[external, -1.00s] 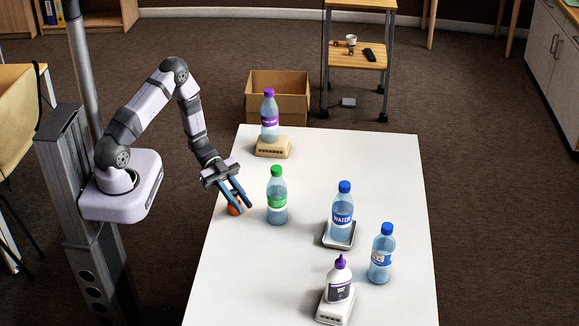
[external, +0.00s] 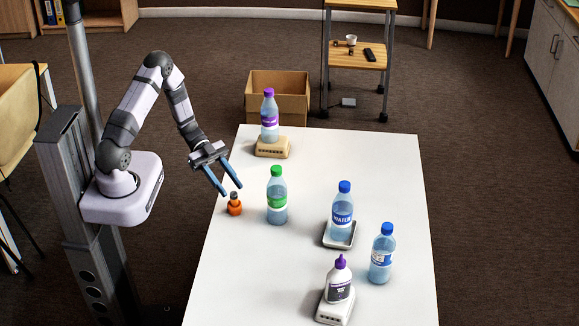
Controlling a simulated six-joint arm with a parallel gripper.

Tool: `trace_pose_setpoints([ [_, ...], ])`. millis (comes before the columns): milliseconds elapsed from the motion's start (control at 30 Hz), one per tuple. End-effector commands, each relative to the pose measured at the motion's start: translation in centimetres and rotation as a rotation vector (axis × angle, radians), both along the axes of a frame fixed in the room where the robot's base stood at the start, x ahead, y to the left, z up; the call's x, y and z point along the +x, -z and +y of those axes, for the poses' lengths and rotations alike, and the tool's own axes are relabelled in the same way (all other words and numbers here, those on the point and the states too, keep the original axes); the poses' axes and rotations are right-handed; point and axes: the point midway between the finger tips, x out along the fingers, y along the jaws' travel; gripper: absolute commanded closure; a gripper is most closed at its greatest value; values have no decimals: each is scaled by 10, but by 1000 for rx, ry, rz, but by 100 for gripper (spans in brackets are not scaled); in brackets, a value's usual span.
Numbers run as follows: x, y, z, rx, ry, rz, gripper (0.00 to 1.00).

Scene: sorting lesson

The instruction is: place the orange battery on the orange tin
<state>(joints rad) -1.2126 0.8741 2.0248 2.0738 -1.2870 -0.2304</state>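The orange tin (external: 235,209) stands near the left edge of the white table. A narrower upright piece with a dark top and orange below, which looks like the orange battery (external: 234,199), stands on top of it. They are small in the picture, so the exact seam between them is hard to see. My gripper (external: 231,190) is open and empty, with its blue fingers spread just above the battery's top. The fingers appear clear of both things.
A green-capped bottle (external: 277,198) stands close by on the right. A purple-capped bottle (external: 269,118) stands on a tan base (external: 273,148) behind. Blue-capped bottles (external: 341,212) (external: 381,255) and a white purple-tipped bottle (external: 339,284) stand further right. The table's front left is clear.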

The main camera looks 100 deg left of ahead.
Motion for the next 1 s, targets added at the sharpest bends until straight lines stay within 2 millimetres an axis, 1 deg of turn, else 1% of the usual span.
trace_pose_setpoints([
  [33,-6,-2,8,4,-3,-3,62],
  [100,-13,-7,15,3,-3,-2,62],
  [300,-28,-16,29,1,-1,-1,62],
  [433,-32,-18,32,1,0,-1,62],
  [667,-32,-19,33,1,0,0,62],
  [767,-26,-19,34,21,-8,1,62],
  [867,-6,-18,39,79,-43,8,62],
  [967,28,-19,48,179,-110,19,62],
  [1000,43,-20,52,228,-147,28,62],
])
